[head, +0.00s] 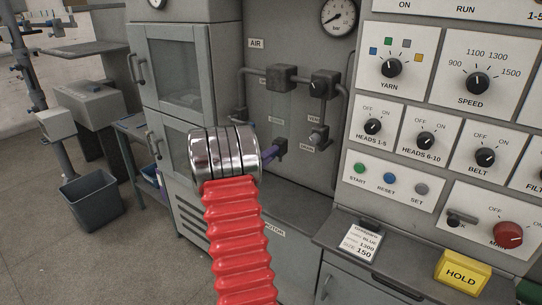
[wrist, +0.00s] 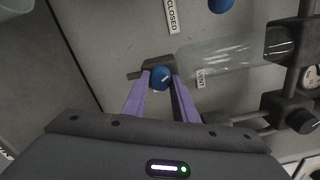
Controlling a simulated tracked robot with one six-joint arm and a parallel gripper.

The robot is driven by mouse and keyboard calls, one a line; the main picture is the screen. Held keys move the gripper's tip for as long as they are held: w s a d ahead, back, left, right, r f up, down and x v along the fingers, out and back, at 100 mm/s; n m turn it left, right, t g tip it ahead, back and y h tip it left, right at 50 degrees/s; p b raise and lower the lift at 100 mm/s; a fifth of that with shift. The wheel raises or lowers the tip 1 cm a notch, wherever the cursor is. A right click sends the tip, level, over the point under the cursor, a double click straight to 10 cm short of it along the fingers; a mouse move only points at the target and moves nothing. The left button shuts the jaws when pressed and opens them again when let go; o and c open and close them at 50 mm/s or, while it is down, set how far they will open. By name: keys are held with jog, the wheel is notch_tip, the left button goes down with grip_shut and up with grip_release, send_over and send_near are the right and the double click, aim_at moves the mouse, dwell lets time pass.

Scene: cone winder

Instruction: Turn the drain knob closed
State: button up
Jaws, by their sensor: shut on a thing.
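In the wrist view a small blue knob (wrist: 160,78) with a white mark sits on a dark fitting. The purple fingers of my gripper (wrist: 159,84) are shut on it, one on each side. A label reading CLOSED (wrist: 172,16) is on the panel above the knob. The blue knob cannot be made out there.
A clear cylinder (wrist: 220,60) lies right of the knob in the wrist view, with another blue knob (wrist: 221,4) above. In the head view a control panel (head: 443,125) with dials is at right, a cabinet (head: 179,80) at left and a ledge (head: 300,212) below.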

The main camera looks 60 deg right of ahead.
jog(key=shift+a+f+n, duration=0.1)
jog(key=shift+f+n, duration=0.1)
jog(key=shift+n, duration=1.5)
jog(key=o, duration=0.8)
jog(key=shift+c, duration=0.2)
jog(key=shift+o, duration=1.4)
jog(key=shift+r, duration=0.1)
jog(key=w+a, duration=0.2)
jog(key=a, duration=1.1)
jog(key=shift+w+a, duration=0.15)
jog(key=shift+a, duration=0.15)
